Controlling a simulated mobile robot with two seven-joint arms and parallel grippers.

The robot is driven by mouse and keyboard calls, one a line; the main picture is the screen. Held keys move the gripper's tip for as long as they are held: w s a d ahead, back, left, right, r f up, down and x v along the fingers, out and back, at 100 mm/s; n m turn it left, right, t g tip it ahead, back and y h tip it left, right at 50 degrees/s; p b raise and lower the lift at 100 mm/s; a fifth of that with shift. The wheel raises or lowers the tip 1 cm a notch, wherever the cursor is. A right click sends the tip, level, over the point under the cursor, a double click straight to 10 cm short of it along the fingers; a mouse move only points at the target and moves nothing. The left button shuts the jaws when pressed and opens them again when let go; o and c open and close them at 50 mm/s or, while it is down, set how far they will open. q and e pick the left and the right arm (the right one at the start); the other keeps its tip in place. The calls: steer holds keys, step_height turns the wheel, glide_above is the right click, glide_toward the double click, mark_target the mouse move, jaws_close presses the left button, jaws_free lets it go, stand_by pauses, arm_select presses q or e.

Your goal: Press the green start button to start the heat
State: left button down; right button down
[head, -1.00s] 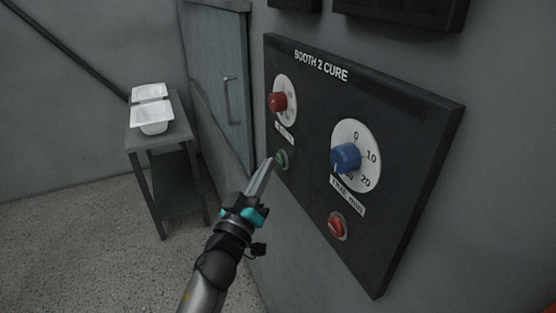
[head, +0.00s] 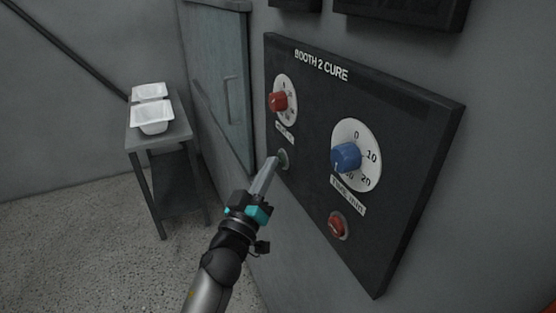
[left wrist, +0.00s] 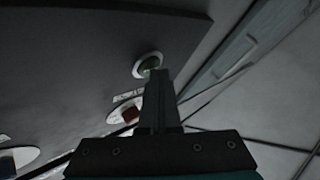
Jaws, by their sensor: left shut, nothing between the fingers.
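The green start button (head: 282,157) is on the dark "BOOTH 2 CURE" panel (head: 300,190), below the red dial. In the head view my left gripper's fingertips (head: 274,161) overlap it and hide part of it. My left gripper is shut and empty, pointing at the button. In the left wrist view the green button (left wrist: 149,64) sits in a pale ring just beyond the fingertips (left wrist: 158,74). I cannot tell for sure whether the tips touch the button or whether it is pushed in. My right gripper is not in view.
The panel also holds a red dial (head: 278,101), a blue dial (head: 345,157) marked in minutes and a red button (head: 337,225). A small table (head: 158,132) with two white shells (head: 152,117) stands at the left, beside a grey door (head: 218,75).

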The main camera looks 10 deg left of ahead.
arm_select(q)
steer(key=shift+s+a, duration=0.1)
stand_by(0.3)
steer(key=shift+s+a+p, duration=0.35)
steer(key=shift+s+a, duration=0.05)
steer(key=shift+a, duration=0.15)
steer(key=s+a, duration=0.1)
steer(key=s+a+p, duration=0.1)
steer(key=a, duration=0.2)
steer(key=shift+s+a+p, duration=0.1)
steer(key=shift+s+p, duration=0.2)
steer(key=shift+s, duration=0.1)
stand_by(0.4)
